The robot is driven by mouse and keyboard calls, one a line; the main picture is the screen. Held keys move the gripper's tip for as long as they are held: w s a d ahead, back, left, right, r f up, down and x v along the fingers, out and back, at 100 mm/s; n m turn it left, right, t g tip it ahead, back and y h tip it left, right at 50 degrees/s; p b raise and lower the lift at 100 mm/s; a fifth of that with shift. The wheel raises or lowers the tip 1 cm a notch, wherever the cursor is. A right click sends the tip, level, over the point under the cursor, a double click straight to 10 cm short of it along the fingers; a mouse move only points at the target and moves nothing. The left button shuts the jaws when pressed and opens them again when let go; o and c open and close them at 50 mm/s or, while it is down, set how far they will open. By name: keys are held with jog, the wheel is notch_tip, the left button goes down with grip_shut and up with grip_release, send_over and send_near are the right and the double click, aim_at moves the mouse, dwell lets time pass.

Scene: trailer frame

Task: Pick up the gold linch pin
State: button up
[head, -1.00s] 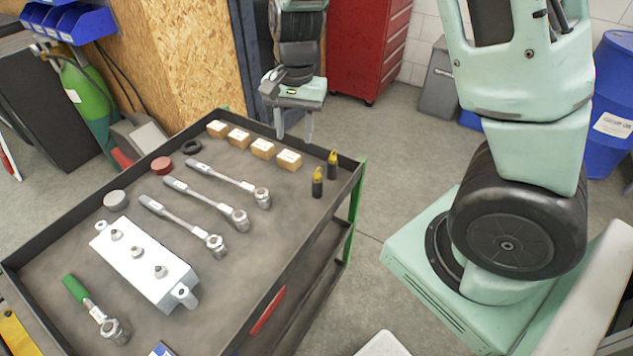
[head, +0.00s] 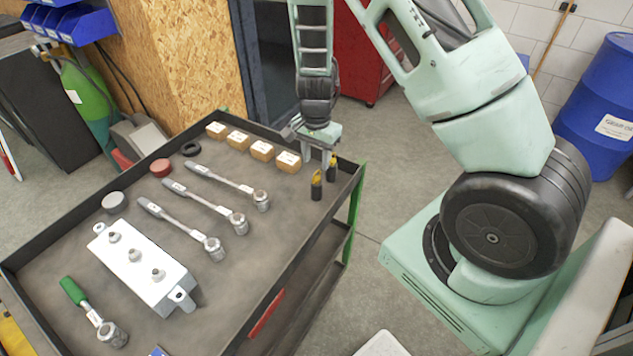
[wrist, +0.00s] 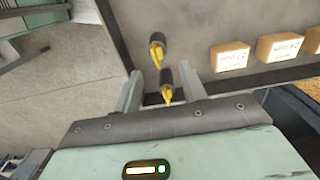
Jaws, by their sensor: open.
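Two small upright black cylinders with gold-yellow tops stand near the far right corner of the cart tray. The nearer one (head: 316,188) is in the open; the farther one (head: 332,168) is by the rim. No label shows which is the gold linch pin. My gripper (head: 314,163) points down, open and empty, at that corner beside them. In the wrist view, the fingers (wrist: 161,73) spread on either side of the cylinder nearer the corner (wrist: 166,90), apparently without touching it. The other cylinder (wrist: 157,50) stands just beyond the fingertips. The gripper body hides some of the corner.
Several small labelled boxes (head: 262,150) line the far rim, left of my gripper. Ratchet-like tools (head: 205,207), a white block with knobs (head: 143,268) and round pucks (head: 160,168) lie in the tray. The raised tray rim (head: 345,190) runs close to the cylinders.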

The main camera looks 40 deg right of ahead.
aim_at(317, 172)
jog(key=f, duration=0.2)
jog(key=f+p, duration=0.1)
jog(key=f, duration=0.1)
jog(key=shift+s+a+f, duration=0.1)
jog(key=shift+s+a, duration=0.05)
jog(key=shift+s, duration=0.15)
jog(key=shift+f, duration=0.6)
grip_shut()
